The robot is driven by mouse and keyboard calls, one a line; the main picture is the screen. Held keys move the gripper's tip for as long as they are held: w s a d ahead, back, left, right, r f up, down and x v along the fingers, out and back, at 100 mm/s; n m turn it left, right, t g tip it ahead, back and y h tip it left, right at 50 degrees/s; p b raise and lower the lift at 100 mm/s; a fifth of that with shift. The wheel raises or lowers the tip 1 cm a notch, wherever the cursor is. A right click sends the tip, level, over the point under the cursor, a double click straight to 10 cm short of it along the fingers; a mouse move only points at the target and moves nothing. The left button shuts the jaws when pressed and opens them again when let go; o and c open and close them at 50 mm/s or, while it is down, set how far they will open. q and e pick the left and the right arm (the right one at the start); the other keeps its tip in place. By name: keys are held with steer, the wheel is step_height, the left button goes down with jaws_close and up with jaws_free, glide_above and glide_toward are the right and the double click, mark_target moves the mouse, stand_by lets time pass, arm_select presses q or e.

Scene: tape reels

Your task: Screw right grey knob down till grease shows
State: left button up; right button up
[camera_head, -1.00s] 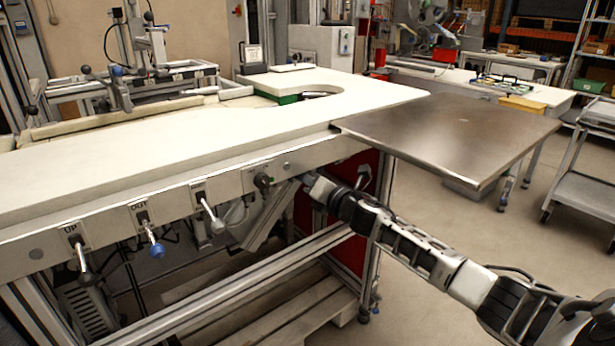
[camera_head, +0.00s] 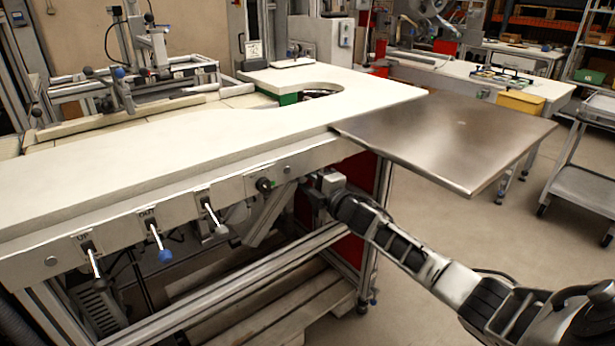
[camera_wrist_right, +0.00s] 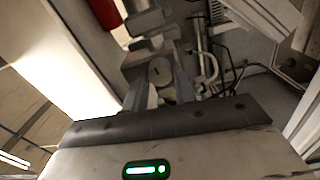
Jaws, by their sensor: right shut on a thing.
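My right gripper (camera_head: 314,194) reaches in from the right, under the front edge of the cream bench (camera_head: 200,150), near the right end of its control panel. In the right wrist view, a round grey knob (camera_wrist_right: 160,71) with a small slot in its face sits between the two fingers, which are shut on it. In the head view the knob is hidden by the gripper and arm. No grease can be made out. My left gripper is in neither view.
Several levers line the front panel, including one with a blue knob (camera_head: 165,256) and one with a pale knob (camera_head: 221,229). A steel plate (camera_head: 450,140) juts out above my right arm. A red panel (camera_head: 352,225) stands behind it. Open floor lies to the right.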

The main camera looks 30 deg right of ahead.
steer(key=m+p, duration=0.1)
steer(key=m, duration=0.3)
steer(key=shift+m+p, duration=0.3)
steer(key=shift+p, duration=0.05)
steer(key=shift+m+p, duration=0.35)
steer(key=shift+m, duration=0.55)
steer(key=m, duration=0.2)
steer(key=shift+m+p, duration=0.35)
steer(key=shift+m, duration=0.05)
steer(key=m, duration=0.2)
steer(key=shift+m, duration=0.3)
steer(key=m, duration=0.2)
steer(key=shift+m+p, duration=0.35)
steer(key=shift+m, duration=0.05)
steer(key=m, duration=0.4)
steer(key=shift+f, duration=0.1)
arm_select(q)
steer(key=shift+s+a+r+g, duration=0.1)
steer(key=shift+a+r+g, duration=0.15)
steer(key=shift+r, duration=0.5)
arm_select(e)
steer(key=shift+m, duration=0.4)
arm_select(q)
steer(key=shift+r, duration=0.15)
